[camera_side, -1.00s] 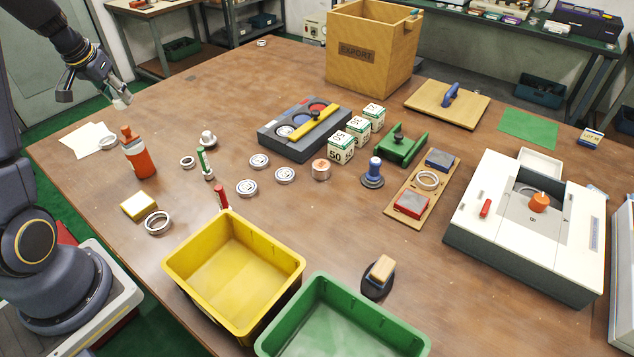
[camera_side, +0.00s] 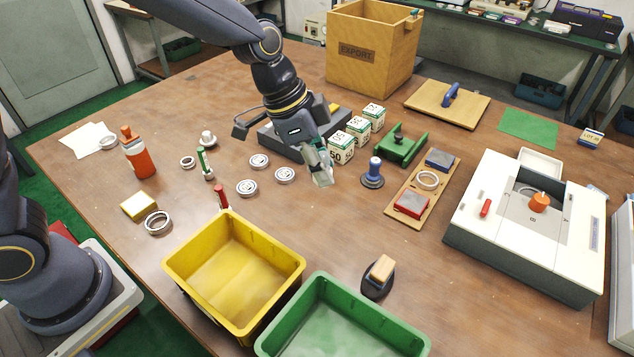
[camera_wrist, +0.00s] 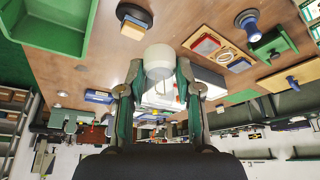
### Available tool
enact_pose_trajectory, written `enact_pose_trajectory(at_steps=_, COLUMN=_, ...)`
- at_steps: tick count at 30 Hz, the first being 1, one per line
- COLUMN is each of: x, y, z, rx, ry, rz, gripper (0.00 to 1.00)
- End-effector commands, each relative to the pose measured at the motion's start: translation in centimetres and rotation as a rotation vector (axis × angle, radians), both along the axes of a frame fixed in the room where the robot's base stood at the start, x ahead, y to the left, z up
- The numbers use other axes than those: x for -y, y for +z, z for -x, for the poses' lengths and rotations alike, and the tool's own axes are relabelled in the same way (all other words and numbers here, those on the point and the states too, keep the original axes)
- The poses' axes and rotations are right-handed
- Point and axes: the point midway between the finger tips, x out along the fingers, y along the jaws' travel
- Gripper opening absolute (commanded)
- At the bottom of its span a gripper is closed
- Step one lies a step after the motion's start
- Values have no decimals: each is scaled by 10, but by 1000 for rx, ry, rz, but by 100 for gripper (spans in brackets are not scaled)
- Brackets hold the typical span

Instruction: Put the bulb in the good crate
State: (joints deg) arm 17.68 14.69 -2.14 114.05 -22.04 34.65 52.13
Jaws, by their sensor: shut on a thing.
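The bulb (camera_wrist: 158,60) shows in the wrist view as a pale rounded thing between my fingertips. My gripper (camera_side: 320,174) is shut on it above the middle of the table, beside the numbered white-green blocks; it also shows in the wrist view (camera_wrist: 157,75). In the side view my fingers mostly hide the bulb. A green crate (camera_side: 275,345) stands at the near edge, with its visible inside empty; part of it shows in the wrist view (camera_wrist: 45,38). A yellow crate (camera_side: 172,263), also empty, stands left of it. I see no label telling which crate is good.
A wood-topped stamp (camera_side: 381,270) stands beside the green crate. A blue-handled stamp (camera_side: 374,172) is just right of my gripper. Several rings (camera_side: 247,188) lie to its left. A white machine (camera_side: 480,245) fills the right side. Table between gripper and crates is mostly clear.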

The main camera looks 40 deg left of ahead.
Motion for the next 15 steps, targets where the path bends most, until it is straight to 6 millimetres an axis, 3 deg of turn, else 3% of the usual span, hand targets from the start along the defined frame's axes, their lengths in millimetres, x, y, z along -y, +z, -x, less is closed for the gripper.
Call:
enact_pose_trajectory(at_steps=1, x=27, y=1, z=17, rx=-1, ry=-79, rz=0, gripper=0)
enact_pose_trajectory(at_steps=3, x=58, y=2, z=40, rx=-1, ry=-179, rz=0, gripper=0)
enact_pose_trajectory(at_steps=6, x=92, y=3, z=71, rx=0, ry=-298, rz=0, gripper=0)
enact_pose_trajectory(at_steps=9, x=117, y=4, z=98, rx=1, ry=-393, rz=0, gripper=0)
enact_pose_trajectory(at_steps=15, x=147, y=5, z=139, rx=1, ry=-526, rz=0, gripper=0)
